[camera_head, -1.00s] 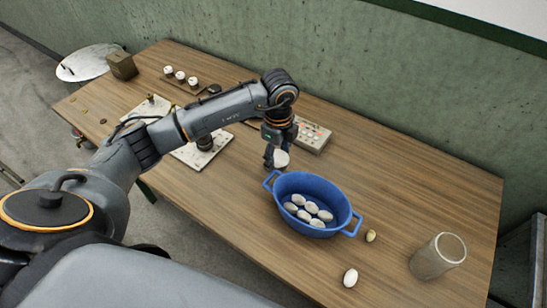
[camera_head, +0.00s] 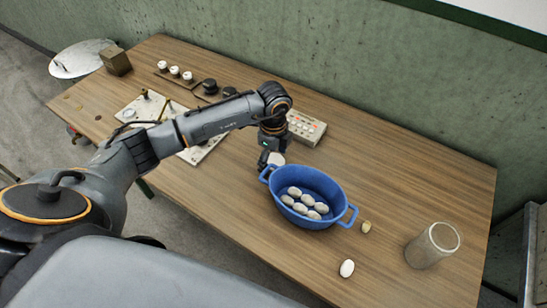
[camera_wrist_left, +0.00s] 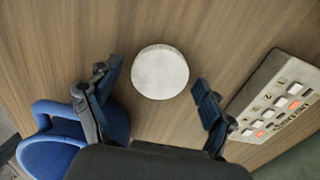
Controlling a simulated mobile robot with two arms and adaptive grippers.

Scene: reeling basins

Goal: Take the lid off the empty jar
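A round, flat white disc (camera_wrist_left: 161,72) lies between the fingers in the left wrist view. It looks like a lid seen from above, and I cannot tell whether a jar is under it. In the head view a small part of this white thing (camera_head: 277,158) shows just behind the blue basin. My left gripper (camera_wrist_left: 157,84) is open, with one finger on each side of the disc and gaps to both. In the head view my left gripper (camera_head: 265,160) points down beside the basin. A clear glass jar (camera_head: 432,246) stands at the right with no lid visible. My right gripper is out of view.
The blue basin (camera_head: 338,208) with several cocoons stands close to the left gripper. A button panel (camera_head: 306,127) lies behind it. A white cocoon (camera_head: 347,268) and a yellowish one (camera_head: 365,227) lie near the front. The table's right back is clear.

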